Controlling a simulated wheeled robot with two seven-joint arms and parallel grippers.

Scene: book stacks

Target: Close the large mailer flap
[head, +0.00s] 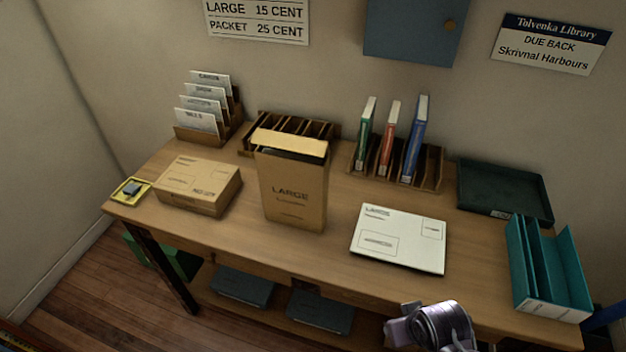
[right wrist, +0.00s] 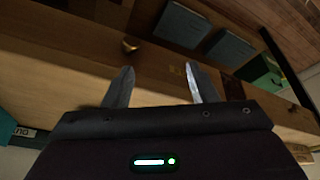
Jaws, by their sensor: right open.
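The large mailer (head: 292,190) is a brown upright packet marked LARGE, standing near the middle of the desk in the head view. Its pale flap (head: 290,143) stands up and tilts back behind the dark open mouth (head: 292,155). My right gripper (head: 398,330) is low at the front edge of the desk in the head view, to the right of the mailer and well apart from it. In the right wrist view its two fingers (right wrist: 160,88) are spread with nothing between them. My left gripper is not in view.
A white envelope (head: 398,239) lies right of the mailer, and a brown box (head: 199,185) sits left of it. A slotted wooden rack (head: 262,121) stands close behind. A book rack (head: 433,172), dark tray (head: 503,191) and teal file holder (head: 549,268) occupy the right side.

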